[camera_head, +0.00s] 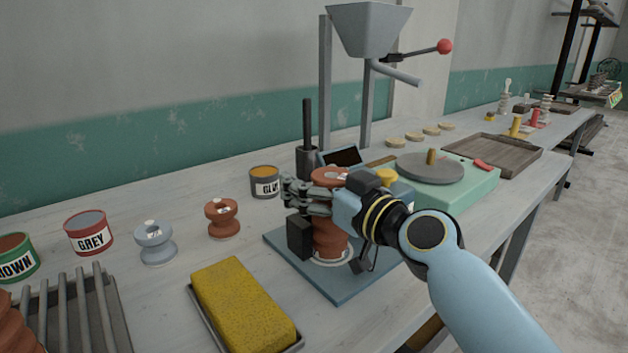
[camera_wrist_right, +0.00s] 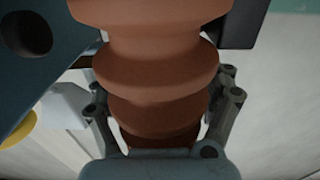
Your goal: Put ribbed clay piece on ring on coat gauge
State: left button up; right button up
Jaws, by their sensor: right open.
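The ribbed clay piece (camera_head: 331,238) is reddish brown and stands upright on the coat gauge (camera_head: 283,250), a blue plate with a black block. A pale ring (camera_head: 331,261) shows around its foot; the exact seating is partly hidden. My right gripper (camera_head: 306,196) is open, at the upper part of the piece, and hides some of it. In the right wrist view the ribbed piece (camera_wrist_right: 155,75) fills the middle, with the open fingers of the right gripper (camera_wrist_right: 163,108) on either side; contact is unclear. My left gripper is not in view.
A yellow sponge (camera_head: 240,303) lies in a tray in front. Small spools, brown (camera_head: 222,218) and grey (camera_head: 155,242), and labelled tins, including a glaze tin (camera_head: 265,182), stand to the left. A green wheel unit (camera_head: 470,190) stands behind right. Bench space between the spools and sponge is clear.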

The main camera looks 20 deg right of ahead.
jog(key=shift+s+r, duration=0.15)
jog(key=shift+r, duration=0.05)
jog(key=b+v, duration=0.1)
jog(key=v, duration=1)
jog(key=shift+s+d, duration=0.15)
jog(key=shift+s, duration=0.2)
